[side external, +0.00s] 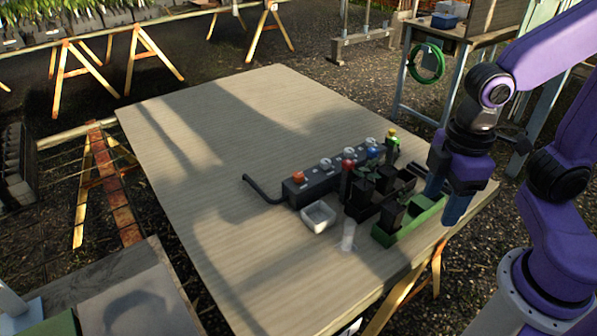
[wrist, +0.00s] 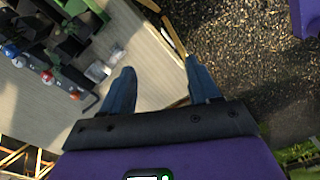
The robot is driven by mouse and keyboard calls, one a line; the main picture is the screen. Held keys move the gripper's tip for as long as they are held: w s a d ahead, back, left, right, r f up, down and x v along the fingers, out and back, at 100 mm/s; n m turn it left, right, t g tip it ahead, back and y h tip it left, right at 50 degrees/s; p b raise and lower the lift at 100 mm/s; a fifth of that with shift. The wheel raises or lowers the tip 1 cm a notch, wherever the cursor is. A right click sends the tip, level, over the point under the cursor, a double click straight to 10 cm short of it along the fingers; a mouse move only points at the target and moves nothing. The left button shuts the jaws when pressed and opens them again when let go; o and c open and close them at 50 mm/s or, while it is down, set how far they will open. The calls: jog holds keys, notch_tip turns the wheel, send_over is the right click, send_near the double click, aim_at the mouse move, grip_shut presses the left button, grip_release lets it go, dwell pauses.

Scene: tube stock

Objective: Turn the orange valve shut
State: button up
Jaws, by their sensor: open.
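The orange valve (side external: 299,177) is a small knob on top of a dark manifold block (side external: 309,190), at the end where a black hose joins. In the wrist view the orange valve (wrist: 75,95) shows small at the left. Its exact turn angle is too small to tell. My gripper (side external: 443,208) has blue fingers pointing down near the table's right edge, well to the right of the orange valve. In the wrist view my gripper (wrist: 158,68) has its fingers wide apart with nothing between them.
White, red (side external: 349,153) and blue (side external: 372,151) knobs sit on the same manifold. A white tray (side external: 319,217), a clear cup (side external: 348,236), black pots (side external: 391,214) and a green tray (side external: 409,232) stand in front. The table's left half is clear.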

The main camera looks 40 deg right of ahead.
jog(key=w+a+r+m, duration=0.1)
jog(key=w+a, duration=0.5)
jog(key=w, duration=0.6)
jog(key=m, duration=0.4)
send_over(298, 174)
notch_tip(298, 174, down, 7)
notch_tip(298, 174, down, 17)
jog(key=shift+r, duration=0.1)
jog(key=c, duration=1)
